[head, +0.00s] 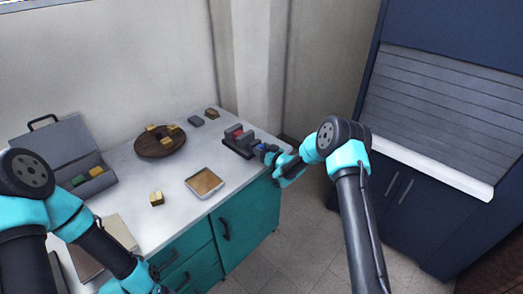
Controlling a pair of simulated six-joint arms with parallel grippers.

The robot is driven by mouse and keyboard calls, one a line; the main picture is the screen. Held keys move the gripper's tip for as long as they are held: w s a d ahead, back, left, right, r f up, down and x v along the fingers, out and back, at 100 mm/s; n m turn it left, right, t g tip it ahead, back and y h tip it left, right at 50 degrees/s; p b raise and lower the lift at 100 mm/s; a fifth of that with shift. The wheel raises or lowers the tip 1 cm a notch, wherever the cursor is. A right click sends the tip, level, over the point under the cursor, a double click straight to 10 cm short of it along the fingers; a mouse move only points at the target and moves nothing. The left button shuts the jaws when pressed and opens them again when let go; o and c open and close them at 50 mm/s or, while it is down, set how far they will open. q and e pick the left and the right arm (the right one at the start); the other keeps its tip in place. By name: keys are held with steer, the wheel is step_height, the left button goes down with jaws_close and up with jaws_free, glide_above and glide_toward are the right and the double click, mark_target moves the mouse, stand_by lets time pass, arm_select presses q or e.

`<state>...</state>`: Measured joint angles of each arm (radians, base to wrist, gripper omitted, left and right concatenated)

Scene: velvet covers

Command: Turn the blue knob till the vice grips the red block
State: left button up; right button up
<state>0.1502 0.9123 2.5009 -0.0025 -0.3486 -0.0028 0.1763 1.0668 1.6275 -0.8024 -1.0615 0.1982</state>
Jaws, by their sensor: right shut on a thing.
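The vice (237,148) is a dark, low device near the right end of the white worktop. The red block (238,133) sits between its jaws; at this size I cannot tell whether the jaws touch it. The blue knob (260,147) is at the vice's right end, mostly covered by my right gripper. My right gripper (266,152) reaches in from the right and is shut on the knob. My left arm crosses the lower left corner, and its gripper lies outside the picture.
A round brown board (160,147) with several yellowish blocks stands at the back. A shallow tray (204,196), a loose block (157,198) and an open grey case (62,137) are on the worktop. Two small dark blocks lie behind the vice. A blue shuttered cabinet (440,130) stands right.

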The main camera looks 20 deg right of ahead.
steer(key=shift+m, duration=1.9)
steer(key=o, duration=0.9)
steer(key=shift+s, duration=0.1)
steer(key=v, duration=1.7)
steer(key=shift+d+f, duration=0.1)
steer(key=shift+d, duration=0.05)
